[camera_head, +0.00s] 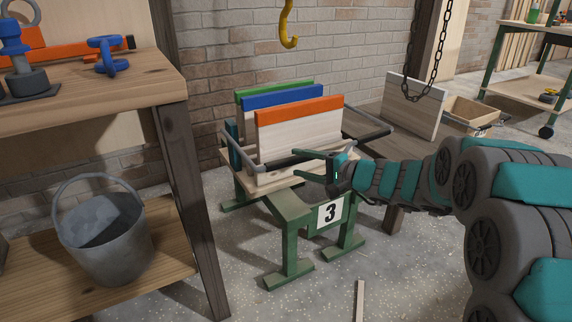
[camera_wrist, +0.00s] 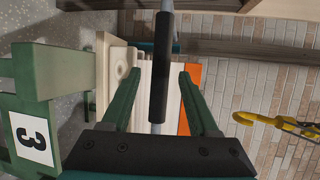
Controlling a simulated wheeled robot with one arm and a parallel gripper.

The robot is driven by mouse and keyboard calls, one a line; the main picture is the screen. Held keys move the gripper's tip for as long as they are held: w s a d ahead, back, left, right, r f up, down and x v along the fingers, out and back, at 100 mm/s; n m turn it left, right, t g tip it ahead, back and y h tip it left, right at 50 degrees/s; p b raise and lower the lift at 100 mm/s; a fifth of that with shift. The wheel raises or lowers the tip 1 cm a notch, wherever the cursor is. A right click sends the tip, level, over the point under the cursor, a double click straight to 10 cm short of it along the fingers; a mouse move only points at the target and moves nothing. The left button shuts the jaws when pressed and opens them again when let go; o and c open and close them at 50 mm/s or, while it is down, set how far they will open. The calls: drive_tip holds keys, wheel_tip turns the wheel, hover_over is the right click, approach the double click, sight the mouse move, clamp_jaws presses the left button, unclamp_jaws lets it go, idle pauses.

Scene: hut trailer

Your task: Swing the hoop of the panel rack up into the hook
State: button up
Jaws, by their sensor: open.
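The panel rack (camera_head: 258,180) is a pale wooden tray on green trestle legs, with upright panels edged green, blue and orange. Its grey hoop (camera_head: 237,150) lies low around the tray, its dark-sleeved front bar across the near side. In the wrist view the hoop's black sleeve (camera_wrist: 161,62) lies between my fingers. My gripper (camera_head: 300,163) is open at this front bar, with a finger on each side; contact cannot be told. The yellow hook (camera_head: 284,24) hangs empty above the panels; it also shows at the right of the wrist view (camera_wrist: 258,118).
A workbench (camera_head: 100,88) with blue and orange tools stands at left, with a metal bucket (camera_head: 105,235) on its lower shelf. A chain (camera_head: 432,50) hangs by a pale board (camera_head: 412,105) behind right. A brick wall is behind the rack. Floor in front is mostly clear.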

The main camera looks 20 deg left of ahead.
drive_tip(key=x, duration=0.7)
drive_tip(key=shift+s, duration=0.15)
drive_tip(key=shift+c, duration=0.2)
clamp_jaws()
idle(1.0)
